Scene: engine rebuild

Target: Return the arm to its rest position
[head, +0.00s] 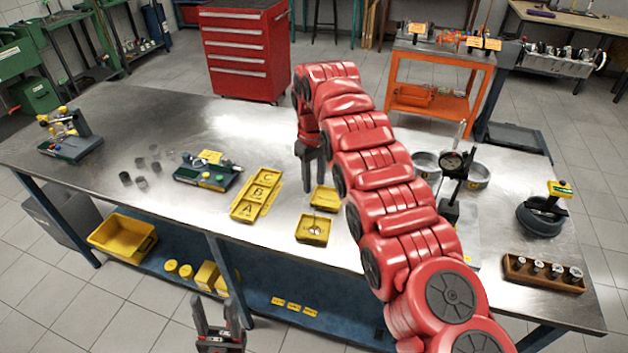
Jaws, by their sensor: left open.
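My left gripper (217,316) is at the bottom of the head view, in front of the workbench (120,110) edge, with its fingers apart and nothing between them. My red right arm (370,160) reaches from the lower right across the bench. My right gripper (310,180) points down above the bench, behind the small yellow trays. I cannot tell from this angle whether its fingers are apart, and no held object shows.
Below my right arm are a yellow tray (301,236) with small parts and a lettered yellow tray (243,208). A dial gauge stand (452,180), metal rings (478,178) and a wooden block with several parts (518,275) stand to the right.

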